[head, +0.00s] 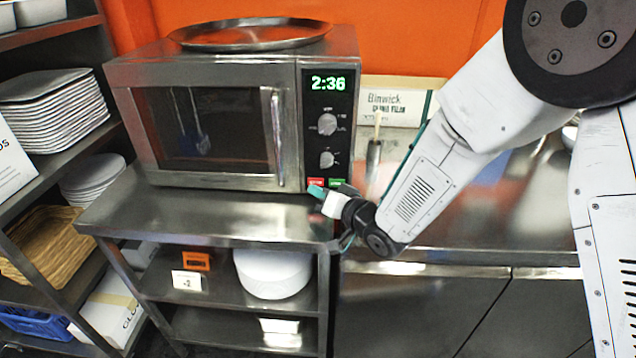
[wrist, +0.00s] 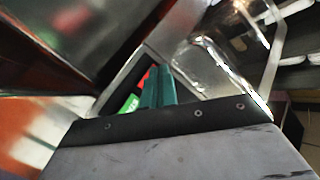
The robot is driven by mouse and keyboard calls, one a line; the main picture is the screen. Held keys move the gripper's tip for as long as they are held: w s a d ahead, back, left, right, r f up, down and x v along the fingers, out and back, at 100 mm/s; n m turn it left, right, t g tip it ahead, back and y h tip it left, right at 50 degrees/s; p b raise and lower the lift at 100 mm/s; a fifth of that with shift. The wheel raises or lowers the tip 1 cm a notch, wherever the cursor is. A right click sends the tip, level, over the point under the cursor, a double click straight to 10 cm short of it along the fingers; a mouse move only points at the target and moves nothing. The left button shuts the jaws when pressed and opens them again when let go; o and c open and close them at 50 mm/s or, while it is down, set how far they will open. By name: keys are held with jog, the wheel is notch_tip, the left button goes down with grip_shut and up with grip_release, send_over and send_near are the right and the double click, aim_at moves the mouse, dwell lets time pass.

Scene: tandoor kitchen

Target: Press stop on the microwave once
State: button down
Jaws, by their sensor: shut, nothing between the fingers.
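The microwave (head: 205,75) is a steel box on a steel shelf unit, its door shut and its display (head: 328,84) reading 2:36 in green. Two knobs sit below the display. At the panel's bottom are a red button (head: 316,182) and a green button (head: 337,183). My gripper (head: 316,191) is shut and empty, its teal fingertips just in front of the red button. In the wrist view the fingers (wrist: 158,88) are together, with the red button (wrist: 146,77) behind their tips and the green button (wrist: 131,103) to the left. I cannot tell whether the tips touch the red button.
A round steel tray (head: 250,33) lies on top of the microwave. A box (head: 392,108) stands behind the steel counter (head: 480,215) to the right. A rack with stacked plates (head: 52,110) stands at the left.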

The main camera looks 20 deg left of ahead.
jog(key=shift+w, duration=0.15)
jog(key=shift+w+a, duration=0.1)
jog(key=shift+w, duration=0.1)
dwell(0.3)
jog(key=shift+w+a, duration=0.1)
jog(key=shift+w, duration=0.25)
dwell(0.6)
jog(key=shift+s, duration=0.1)
jog(key=shift+s+d, duration=0.2)
jog(key=shift+s, duration=0.5)
jog(key=shift+s+d, duration=0.2)
jog(key=shift+s, duration=0.6)
jog(key=shift+s+d, duration=0.2)
jog(key=shift+s, duration=0.6)
jog(key=shift+s+d, duration=0.2)
jog(key=shift+s, duration=0.6)
